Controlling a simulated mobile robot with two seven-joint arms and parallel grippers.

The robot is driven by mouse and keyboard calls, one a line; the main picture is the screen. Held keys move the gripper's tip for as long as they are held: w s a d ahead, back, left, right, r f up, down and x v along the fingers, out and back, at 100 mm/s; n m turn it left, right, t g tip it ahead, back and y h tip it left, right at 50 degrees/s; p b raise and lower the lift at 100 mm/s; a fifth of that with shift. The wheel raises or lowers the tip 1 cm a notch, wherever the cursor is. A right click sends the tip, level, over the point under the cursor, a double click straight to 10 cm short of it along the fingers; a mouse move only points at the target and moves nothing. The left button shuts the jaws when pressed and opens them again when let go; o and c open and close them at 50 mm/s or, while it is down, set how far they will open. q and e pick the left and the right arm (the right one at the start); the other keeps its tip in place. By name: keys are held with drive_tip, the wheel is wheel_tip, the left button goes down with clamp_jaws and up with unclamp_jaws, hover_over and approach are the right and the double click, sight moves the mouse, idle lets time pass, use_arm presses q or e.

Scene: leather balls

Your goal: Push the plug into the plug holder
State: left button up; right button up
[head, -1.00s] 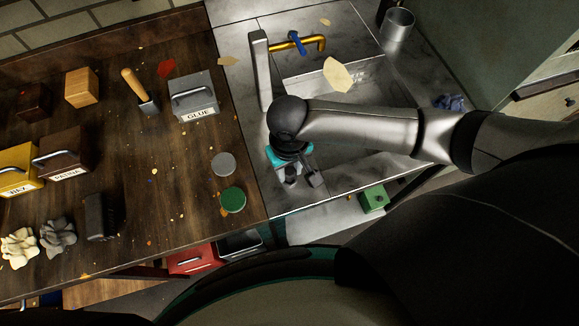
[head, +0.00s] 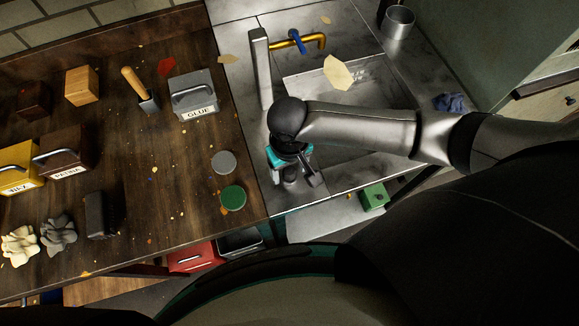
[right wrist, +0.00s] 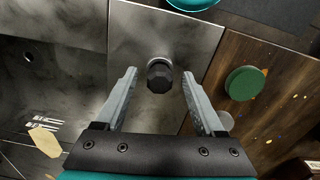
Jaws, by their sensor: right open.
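The plug is probably the dark knob with a faceted top (right wrist: 159,78) in the right wrist view. It stands on or in a round grey piece (right wrist: 159,61), which may be the plug holder; I cannot tell how deep it sits. My right gripper (right wrist: 160,74) is open, its two fingers on either side of the knob with gaps showing. In the head view my right gripper (head: 302,178) points down at the sink counter's front left corner, and a short dark cylinder (head: 290,175) shows beside its finger. My left gripper is not in view.
The metal sink (head: 350,145) has a gold tap (head: 312,42) behind it. To the left, a wooden bench holds a grey GLUE box (head: 193,95), a green disc (head: 233,198) and a grey disc (head: 223,163). A green box (head: 374,196) sits below the counter's front.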

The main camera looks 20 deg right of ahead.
sight(289, 171)
wheel_tip(289, 171, up, 15)
drive_tip(key=p, duration=0.3)
drive_tip(key=shift+r, duration=0.15)
idle(0.4)
